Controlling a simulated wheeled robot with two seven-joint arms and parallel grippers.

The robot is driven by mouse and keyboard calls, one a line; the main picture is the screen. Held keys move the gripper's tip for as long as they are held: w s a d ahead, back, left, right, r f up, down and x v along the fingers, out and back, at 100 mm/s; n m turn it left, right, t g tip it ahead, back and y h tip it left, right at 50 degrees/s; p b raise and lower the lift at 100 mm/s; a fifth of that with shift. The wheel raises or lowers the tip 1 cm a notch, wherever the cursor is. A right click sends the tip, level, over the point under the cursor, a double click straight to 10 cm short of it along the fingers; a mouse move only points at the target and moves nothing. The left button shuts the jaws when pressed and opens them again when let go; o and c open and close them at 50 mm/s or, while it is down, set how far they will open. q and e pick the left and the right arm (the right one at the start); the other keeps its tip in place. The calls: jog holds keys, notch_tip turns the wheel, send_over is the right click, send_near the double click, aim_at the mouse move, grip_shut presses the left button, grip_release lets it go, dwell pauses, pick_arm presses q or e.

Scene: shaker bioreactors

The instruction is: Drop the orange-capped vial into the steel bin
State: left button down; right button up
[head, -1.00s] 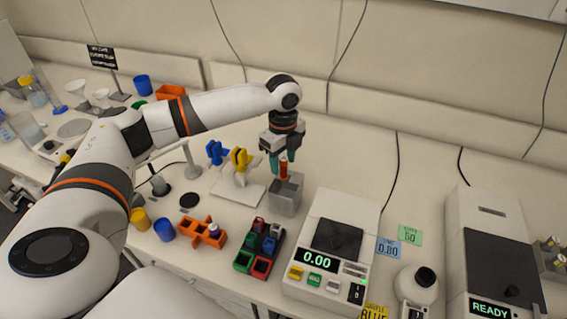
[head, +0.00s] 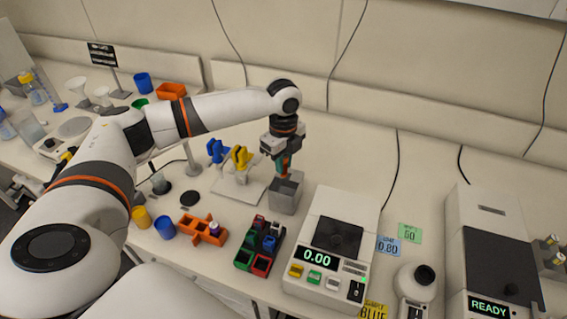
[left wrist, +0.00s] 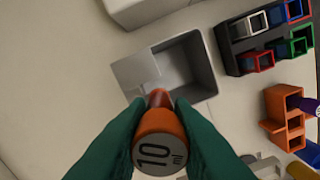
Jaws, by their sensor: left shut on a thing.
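The orange-capped vial, its cap marked "10 ml" (left wrist: 160,140), is held between the green fingertips of my left gripper (left wrist: 160,145) in the left wrist view. In the head view the left gripper (head: 281,165) points down just above the steel bin (head: 285,197), and only a little orange of the vial shows between the fingers. In the left wrist view the bin's open square mouth (left wrist: 190,72) lies just beyond the vial, and its inside looks empty where visible. The vial's lower end appears over the bin's near edge; its depth is unclear. My right gripper is not in view.
A white scale (head: 331,245) reading 0.00 stands right of the bin. A rack of coloured square cups (head: 259,246) and an orange holder (head: 203,230) stand in front. A stand with blue and yellow clips (head: 240,185) is close on the left.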

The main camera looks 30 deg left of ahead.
pick_arm(q)
notch_tip(320, 180, up, 10)
jog(key=shift+f+b, duration=0.15)
jog(key=shift+b, duration=0.85)
